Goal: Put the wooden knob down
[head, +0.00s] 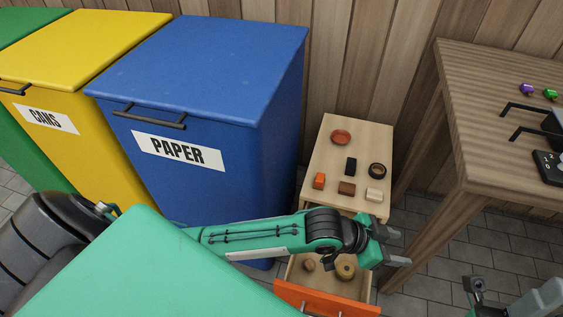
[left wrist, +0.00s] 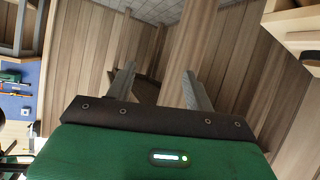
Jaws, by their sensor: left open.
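Two round wooden pieces lie in the open drawer (head: 332,290) of the small cabinet: a small brown knob-like one (head: 309,265) and a larger tan one with a dark centre (head: 346,267). I cannot tell for certain which is the wooden knob. My left gripper (head: 397,247) is to the right of the drawer, higher up, its fingers apart. The left wrist view shows nothing held between the fingers (left wrist: 158,88). My left forearm hides the back of the drawer. My right gripper (head: 475,291) is at the lower right; its jaw state is unclear.
The cabinet top (head: 330,160) holds a reddish-brown dish (head: 341,137), a black ring (head: 377,170) and several small blocks. A blue paper bin (head: 215,70) and a yellow cans bin (head: 85,45) stand at left. A wooden workbench (head: 480,110) stands at right.

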